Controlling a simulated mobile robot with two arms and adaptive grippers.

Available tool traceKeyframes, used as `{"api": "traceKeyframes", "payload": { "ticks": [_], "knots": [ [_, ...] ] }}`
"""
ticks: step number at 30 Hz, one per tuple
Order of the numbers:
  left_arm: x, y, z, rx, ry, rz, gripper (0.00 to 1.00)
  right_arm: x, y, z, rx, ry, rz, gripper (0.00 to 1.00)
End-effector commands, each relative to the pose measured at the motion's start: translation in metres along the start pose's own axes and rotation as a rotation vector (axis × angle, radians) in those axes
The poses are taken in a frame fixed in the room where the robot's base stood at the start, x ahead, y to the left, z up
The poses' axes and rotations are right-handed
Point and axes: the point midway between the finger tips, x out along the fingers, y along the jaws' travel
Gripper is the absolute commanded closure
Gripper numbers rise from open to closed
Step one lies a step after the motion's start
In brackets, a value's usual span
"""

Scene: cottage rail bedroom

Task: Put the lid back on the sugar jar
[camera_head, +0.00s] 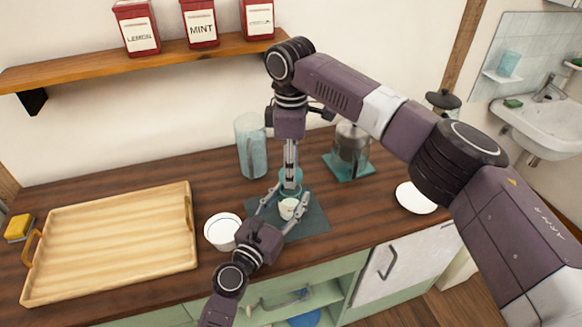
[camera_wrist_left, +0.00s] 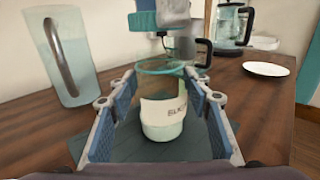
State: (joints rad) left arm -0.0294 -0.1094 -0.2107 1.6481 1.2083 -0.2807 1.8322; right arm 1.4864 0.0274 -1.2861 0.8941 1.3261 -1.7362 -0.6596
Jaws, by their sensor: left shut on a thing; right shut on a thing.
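The sugar jar (camera_head: 288,209) is clear glass with a pale label and white contents. It stands upright on a dark mat (camera_head: 312,222), and in the left wrist view the jar (camera_wrist_left: 162,112) shows a teal rim. My left gripper (camera_head: 284,205) has its fingers on either side of the jar, shut on it. My right gripper (camera_head: 290,168) points down from above, shut on a teal piece that appears to be the lid (camera_head: 290,175). The lid is above the jar, partly hidden by the gripper; in the left wrist view a gap shows between it and the rim.
A glass pitcher (camera_head: 250,146) stands behind the jar at left. A coffee pot (camera_head: 351,148) stands at the back right, and a white plate (camera_head: 415,199) lies farther right. A white bowl (camera_head: 222,231) and a wooden tray (camera_head: 110,245) are at left. A shelf (camera_head: 150,62) hangs above.

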Motion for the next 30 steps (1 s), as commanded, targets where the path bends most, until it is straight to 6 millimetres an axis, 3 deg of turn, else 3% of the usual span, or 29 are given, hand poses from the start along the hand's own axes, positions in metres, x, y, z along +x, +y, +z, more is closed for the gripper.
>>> {"api": "traceKeyframes", "payload": {
  "ticks": [12, 30],
  "knots": [
    [0.0, 0.0, 0.0, 0.0, 0.0, 0.0, 0.99, 0.018, 0.0, -0.001, -0.002, 0.001, 0.0, 0.68],
    [0.0, 0.0, 0.0, 0.0, 0.0, 0.0, 0.99, 0.019, 0.0, -0.001, -0.002, 0.0, -0.001, 0.68]
  ]
}}
